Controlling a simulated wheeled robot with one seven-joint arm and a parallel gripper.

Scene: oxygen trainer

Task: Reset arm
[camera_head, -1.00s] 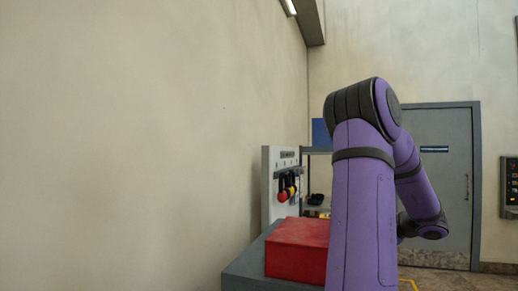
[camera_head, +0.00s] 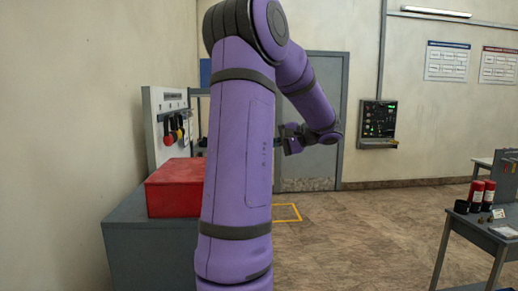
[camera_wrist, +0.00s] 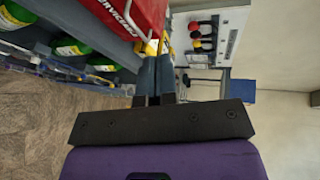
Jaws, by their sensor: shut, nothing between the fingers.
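My purple arm stands in the middle of the head view, bent at a high elbow, with the forearm slanting down to the right. My gripper (camera_head: 284,142) is partly visible at the forearm's lower end, pointing left in front of the grey door. In the wrist view my gripper (camera_wrist: 156,62) has its two dark fingers together with nothing held between them. Beyond the fingertips a red box (camera_wrist: 135,12) and a yellow part show. I cannot tell how far the fingers are from them.
The red box (camera_head: 172,190) sits on a grey cabinet (camera_head: 135,235) at left, before a panel (camera_head: 158,140) with hanging red, yellow and black items. Green cylinders (camera_wrist: 70,48) lie on a rack in the wrist view. A table (camera_head: 488,232) with red canisters stands right. The middle floor is open.

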